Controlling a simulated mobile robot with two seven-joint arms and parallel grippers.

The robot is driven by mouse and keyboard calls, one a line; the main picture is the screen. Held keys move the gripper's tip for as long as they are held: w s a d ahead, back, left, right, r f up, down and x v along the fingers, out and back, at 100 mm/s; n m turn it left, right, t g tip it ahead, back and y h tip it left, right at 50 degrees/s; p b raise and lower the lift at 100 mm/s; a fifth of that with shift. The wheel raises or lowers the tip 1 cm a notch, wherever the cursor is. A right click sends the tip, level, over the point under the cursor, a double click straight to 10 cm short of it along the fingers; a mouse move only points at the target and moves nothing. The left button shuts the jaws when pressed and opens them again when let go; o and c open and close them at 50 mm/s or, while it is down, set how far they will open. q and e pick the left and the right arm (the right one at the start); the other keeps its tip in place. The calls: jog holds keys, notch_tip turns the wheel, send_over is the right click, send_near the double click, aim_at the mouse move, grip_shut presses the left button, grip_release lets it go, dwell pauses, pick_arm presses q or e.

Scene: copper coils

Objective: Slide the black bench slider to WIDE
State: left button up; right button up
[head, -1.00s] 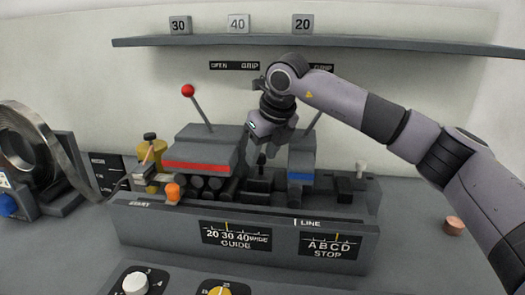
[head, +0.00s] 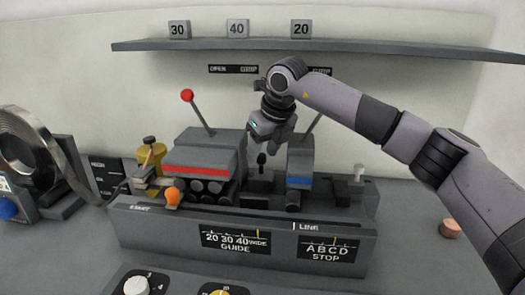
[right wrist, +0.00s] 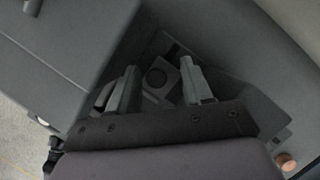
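The black bench slider's knob (head: 262,160) stands upright between the red-striped block and the blue-striped block. My right gripper (head: 270,146) is just above it, pointing down. In the right wrist view the gripper (right wrist: 158,88) has its fingers spread, with a dark round knob top (right wrist: 157,77) between them; I cannot tell whether they touch it. The GUIDE scale (head: 235,239) reads 20, 30, 40, WIDE, and its yellow mark is at the WIDE end. My left gripper is out of view.
The red-striped block (head: 203,165) and blue-striped block (head: 301,170) closely flank the gripper. An orange knob (head: 172,196) and a pale knob (head: 359,172) stand on the bench. A shelf (head: 350,46) is above; a metal coil (head: 30,145) is at left.

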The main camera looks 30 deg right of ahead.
aim_at(270, 178)
jog(key=v, duration=0.7)
jog(key=shift+b, duration=0.3)
jog(key=shift+s, duration=0.1)
dwell(0.4)
